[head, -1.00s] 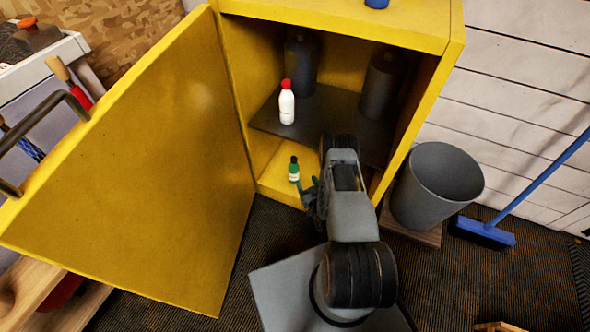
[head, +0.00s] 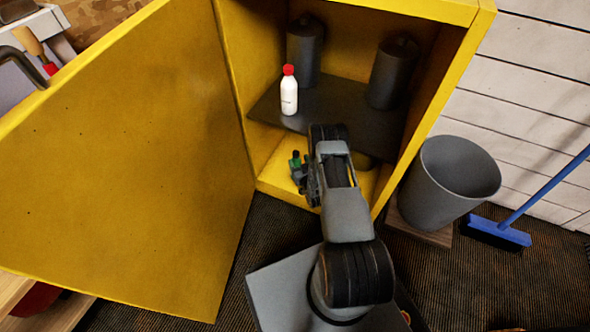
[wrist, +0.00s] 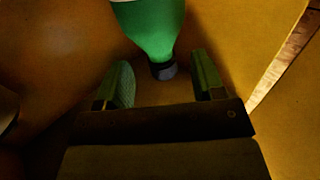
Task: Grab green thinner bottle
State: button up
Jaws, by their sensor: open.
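The green thinner bottle (wrist: 152,28) fills the top middle of the wrist view, with its dark cap (wrist: 163,71) pointing toward my gripper (wrist: 162,82). The cap lies between the two green-padded fingers, with a gap on each side. My gripper is open. In the head view the bottle (head: 296,156) is at the bottom of the yellow cabinet, and my gripper (head: 298,172) is right at it and hides most of it.
The yellow cabinet (head: 478,55) stands with its door (head: 130,150) wide open at left. A dark shelf (head: 335,105) above holds a white bottle with a red cap (head: 289,94) and two dark canisters (head: 392,75). A grey bin (head: 440,190) stands at right.

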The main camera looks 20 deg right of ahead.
aim_at(294, 153)
jog(key=w+b, duration=0.2)
jog(key=w, duration=0.2)
jog(key=shift+w, duration=0.1)
jog(key=shift+w+r+b, duration=0.15)
jog(key=shift+w+b, duration=0.2)
jog(key=shift+w, duration=0.15)
grip_shut()
